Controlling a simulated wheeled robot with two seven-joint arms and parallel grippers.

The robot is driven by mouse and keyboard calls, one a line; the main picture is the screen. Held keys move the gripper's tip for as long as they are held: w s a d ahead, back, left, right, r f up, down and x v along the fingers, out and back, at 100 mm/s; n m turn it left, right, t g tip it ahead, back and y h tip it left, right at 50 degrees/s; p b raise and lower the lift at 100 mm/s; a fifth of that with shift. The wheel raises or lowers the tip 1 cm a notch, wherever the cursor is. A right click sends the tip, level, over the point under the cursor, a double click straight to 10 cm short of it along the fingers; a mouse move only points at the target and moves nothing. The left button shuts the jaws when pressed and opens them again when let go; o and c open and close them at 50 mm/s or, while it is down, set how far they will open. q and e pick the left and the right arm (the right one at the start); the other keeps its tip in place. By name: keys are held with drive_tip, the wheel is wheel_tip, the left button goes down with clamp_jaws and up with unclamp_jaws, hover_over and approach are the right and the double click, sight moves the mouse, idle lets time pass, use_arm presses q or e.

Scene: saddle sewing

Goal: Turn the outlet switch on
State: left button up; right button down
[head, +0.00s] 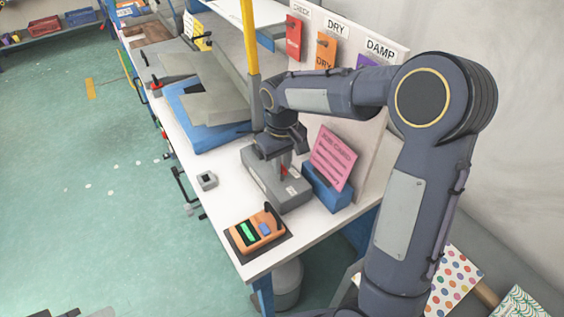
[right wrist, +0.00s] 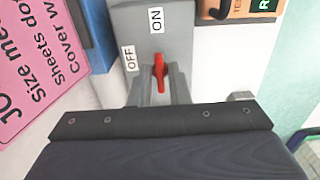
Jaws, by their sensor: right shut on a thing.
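The outlet switch is a grey box (head: 262,172) on the white bench, with a red lever (right wrist: 160,70) on its face. In the right wrist view the box (right wrist: 125,18) carries an OFF label (right wrist: 129,58) and an ON label (right wrist: 156,20). The lever stands beside the OFF label, with ON further up the picture. My right gripper (head: 281,158) reaches down over the box and is shut on the red lever, its fingers at either side of it. My left gripper is not in view.
A blue holder (head: 325,190) with a pink job card (head: 334,157) stands close right of the box. An orange meter (head: 258,230) lies at the bench's near end. A small grey block (head: 207,181) and a blue tray (head: 207,139) are to the left.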

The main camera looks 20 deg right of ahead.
sight(283, 166)
drive_tip(key=shift+w, duration=0.1)
idle(0.3)
drive_tip(key=c, duration=1.4)
unclamp_jaws()
drive_tip(key=shift+o, duration=0.2)
wheel_tip(283, 166, up, 8)
drive_tip(key=shift+f, duration=0.1)
